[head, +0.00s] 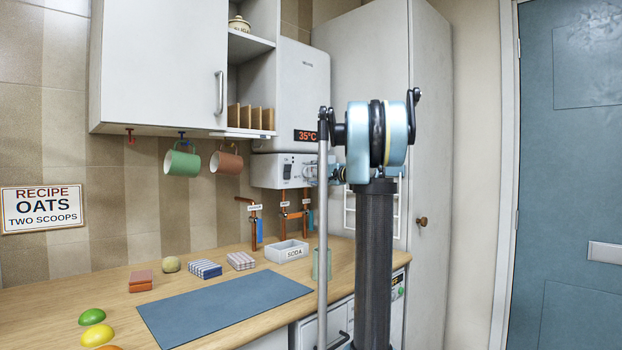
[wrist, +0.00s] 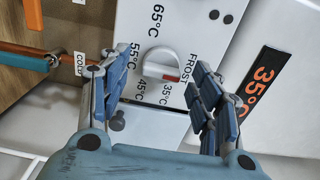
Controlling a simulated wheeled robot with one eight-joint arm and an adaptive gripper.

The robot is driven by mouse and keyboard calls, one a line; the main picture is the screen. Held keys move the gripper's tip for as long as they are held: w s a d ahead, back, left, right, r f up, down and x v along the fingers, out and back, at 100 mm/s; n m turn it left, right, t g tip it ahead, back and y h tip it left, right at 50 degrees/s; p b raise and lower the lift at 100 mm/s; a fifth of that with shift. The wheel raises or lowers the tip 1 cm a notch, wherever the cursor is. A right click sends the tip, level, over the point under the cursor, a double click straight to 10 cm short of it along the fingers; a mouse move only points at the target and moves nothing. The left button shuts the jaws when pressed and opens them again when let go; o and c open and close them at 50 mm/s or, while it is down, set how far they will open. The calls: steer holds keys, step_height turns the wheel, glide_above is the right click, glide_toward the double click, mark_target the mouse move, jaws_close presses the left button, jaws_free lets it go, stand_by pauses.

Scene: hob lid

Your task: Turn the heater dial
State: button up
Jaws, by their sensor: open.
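The heater (head: 297,92) is a white wall unit with a lit 35°C display (head: 306,135), which also shows in the wrist view (wrist: 259,83). In the wrist view, the white round heater dial (wrist: 160,62) has a raised grip with a red mark at its lower right end. The mark points near 35°C, towards the FROST side. Marks for 45, 55 and 65°C run round its left side. My gripper (wrist: 162,72) is open, with one blue finger on each side of the dial. I cannot tell contact. In the head view my arm partly hides the gripper (head: 322,173).
Copper pipes (head: 283,212) with tags hang below the heater. A cupboard (head: 158,65) with hanging mugs (head: 182,160) is at left. The counter below holds a SODA tray (head: 286,252), a blue mat (head: 220,305) and small items. A tall cabinet stands behind my arm.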

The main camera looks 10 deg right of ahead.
steer(key=v, duration=1)
steer(key=shift+f, duration=0.1)
